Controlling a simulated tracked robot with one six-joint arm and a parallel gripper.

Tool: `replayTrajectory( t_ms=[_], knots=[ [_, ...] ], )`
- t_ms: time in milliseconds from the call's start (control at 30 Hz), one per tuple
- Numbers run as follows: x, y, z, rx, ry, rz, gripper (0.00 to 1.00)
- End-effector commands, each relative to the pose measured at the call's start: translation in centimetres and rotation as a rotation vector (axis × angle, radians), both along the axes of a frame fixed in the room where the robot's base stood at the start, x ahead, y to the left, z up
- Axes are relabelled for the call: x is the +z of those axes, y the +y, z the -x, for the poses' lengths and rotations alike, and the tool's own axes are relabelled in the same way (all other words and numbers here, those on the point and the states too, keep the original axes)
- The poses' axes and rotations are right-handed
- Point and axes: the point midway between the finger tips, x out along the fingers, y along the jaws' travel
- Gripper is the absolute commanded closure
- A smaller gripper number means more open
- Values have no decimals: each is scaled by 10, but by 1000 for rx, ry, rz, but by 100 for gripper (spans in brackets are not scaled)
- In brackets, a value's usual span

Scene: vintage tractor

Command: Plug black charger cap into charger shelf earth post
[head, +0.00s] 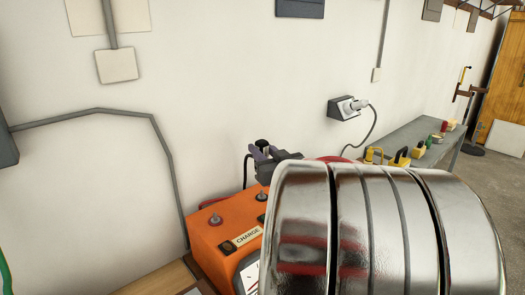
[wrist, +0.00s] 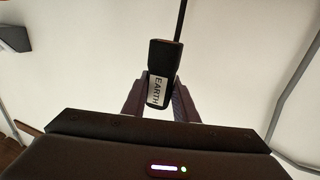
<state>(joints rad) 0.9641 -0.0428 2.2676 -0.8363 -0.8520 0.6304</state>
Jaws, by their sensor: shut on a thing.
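A black cap marked EARTH (wrist: 158,78) is gripped between the two fingers of my gripper (wrist: 160,100) in the wrist view. Its black cable runs up out of the frame. In the head view the cap's dark top (head: 262,144) shows above my gripper (head: 264,157), over the back of the orange charger (head: 225,237). The charger carries a CHARGE label (head: 240,240). A post with a red base (head: 215,219) stands on its left top, and a darker post (head: 262,196) is partly seen to the right. I cannot tell which post is earth. My shiny arm hides the charger's right side.
A white wall stands close behind the charger. A wall socket (head: 342,108) holds a light plug with a hanging cable. A grey bench (head: 415,135) with yellow and red items (head: 400,158) lies to the right. A grey conduit (head: 165,150) runs down on the left.

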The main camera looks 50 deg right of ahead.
Motion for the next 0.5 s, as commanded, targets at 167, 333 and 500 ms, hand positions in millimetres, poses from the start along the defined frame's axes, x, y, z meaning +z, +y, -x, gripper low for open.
replayTrajectory(
  t_ms=[167, 333, 500],
  knots=[
    [5, 0, 0, 0, 0, 2, 97],
    [10, 0, 0, 0, -1, 1, 97],
    [15, 0, 0, 0, -1, 0, 97]
  ],
)
